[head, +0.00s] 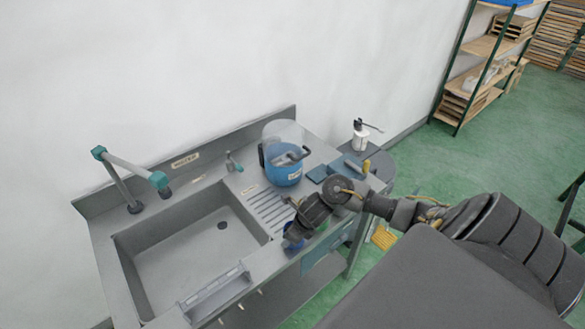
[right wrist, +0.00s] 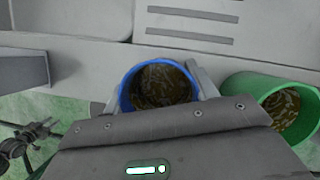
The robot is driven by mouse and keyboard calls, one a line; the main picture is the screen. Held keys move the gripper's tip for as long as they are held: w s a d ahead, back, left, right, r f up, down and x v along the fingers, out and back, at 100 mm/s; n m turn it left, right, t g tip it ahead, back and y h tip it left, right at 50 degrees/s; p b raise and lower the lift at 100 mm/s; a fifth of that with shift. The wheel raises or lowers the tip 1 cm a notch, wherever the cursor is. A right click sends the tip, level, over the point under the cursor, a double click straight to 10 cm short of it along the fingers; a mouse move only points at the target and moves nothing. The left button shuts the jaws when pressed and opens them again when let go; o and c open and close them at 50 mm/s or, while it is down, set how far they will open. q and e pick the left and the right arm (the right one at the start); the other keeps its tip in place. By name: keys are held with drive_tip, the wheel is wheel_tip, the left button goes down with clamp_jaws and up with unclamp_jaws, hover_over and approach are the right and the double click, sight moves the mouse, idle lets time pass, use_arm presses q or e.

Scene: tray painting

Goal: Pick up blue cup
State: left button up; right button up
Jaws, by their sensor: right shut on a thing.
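The blue cup (right wrist: 126,88) is at the middle of the right wrist view, its mouth facing the camera, with a brown, flecked content inside. My right gripper (right wrist: 158,88) has a finger on each side of the cup and is shut on it. In the head view the blue cup (head: 293,243) shows partly below my right gripper (head: 297,231), at the front edge of the sink unit; the gripper and arm hide much of it. I cannot tell whether the cup touches the surface. My left gripper is not in view.
A green cup (right wrist: 250,86) with similar content stands close to the right in the right wrist view. In the head view, a sink basin (head: 190,255) lies left, a blue round container (head: 284,176) stands behind, and a white bottle (head: 360,138) stands farther right.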

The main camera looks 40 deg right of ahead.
drive_tip(key=shift+r, duration=0.55)
drive_tip(key=s+d+r, duration=0.2)
drive_tip(key=s+r, duration=0.4)
drive_tip(key=s+d+r+b, duration=0.1)
drive_tip(key=s+d+r, duration=0.1)
drive_tip(key=s+r, duration=0.3)
drive_tip(key=shift+s+d+r, duration=0.35)
drive_tip(key=shift+s+r, duration=0.05)
drive_tip(key=shift+s, duration=0.7)
